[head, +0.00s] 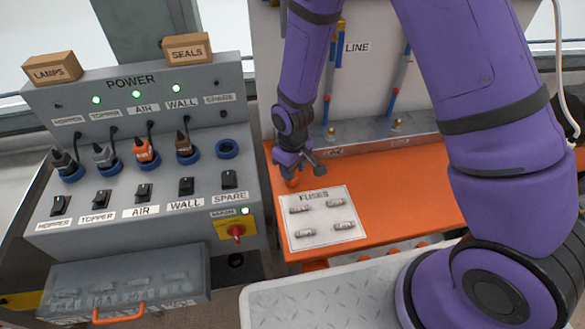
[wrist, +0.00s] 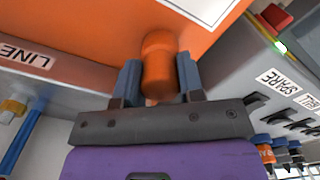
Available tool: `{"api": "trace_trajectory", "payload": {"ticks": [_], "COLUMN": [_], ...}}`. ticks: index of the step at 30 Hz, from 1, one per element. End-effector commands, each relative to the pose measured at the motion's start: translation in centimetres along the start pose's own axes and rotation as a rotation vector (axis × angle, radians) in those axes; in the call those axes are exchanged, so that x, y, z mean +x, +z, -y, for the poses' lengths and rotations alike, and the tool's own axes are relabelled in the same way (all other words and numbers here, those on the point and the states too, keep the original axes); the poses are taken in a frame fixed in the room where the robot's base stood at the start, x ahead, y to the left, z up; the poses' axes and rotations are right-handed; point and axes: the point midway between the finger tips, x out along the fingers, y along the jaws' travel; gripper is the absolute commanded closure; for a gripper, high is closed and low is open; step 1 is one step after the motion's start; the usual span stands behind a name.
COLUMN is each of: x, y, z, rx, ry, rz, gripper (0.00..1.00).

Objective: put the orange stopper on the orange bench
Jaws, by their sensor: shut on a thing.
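The orange stopper (wrist: 158,62) is a small rounded cylinder held between the two blue-grey fingers of my gripper (wrist: 158,78) in the wrist view. In the head view my gripper (head: 294,173) is at the left back part of the orange bench (head: 405,188), just behind the fuse card. The stopper shows there as a small orange patch (head: 292,182) below the fingers. The bench top also fills the upper part of the wrist view (wrist: 90,22). I cannot tell whether the stopper touches the bench.
A white FUSES card (head: 322,218) with several fuses lies on the bench in front of my gripper. The grey POWER box (head: 140,140) with plugs and switches stands close on the left. A metal ledge with pipes (head: 365,142) runs behind. The bench right of the card looks clear.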

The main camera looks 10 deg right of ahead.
Motion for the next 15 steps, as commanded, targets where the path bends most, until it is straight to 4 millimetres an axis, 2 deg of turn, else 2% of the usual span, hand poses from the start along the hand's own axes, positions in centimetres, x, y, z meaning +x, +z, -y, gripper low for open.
{"api": "trace_trajectory", "payload": {"ticks": [11,12,15], "x": [0.48,0.53,0.49], "y": [0.0,-0.01,-0.01], "z": [0.02,0.02,0.01], "rx": [0.0,0.0,0.0], "ry": [0.0,0.0,0.0], "rz": [0.0,-0.001,-0.001], "gripper": [0.89,0.62,0.39]}}
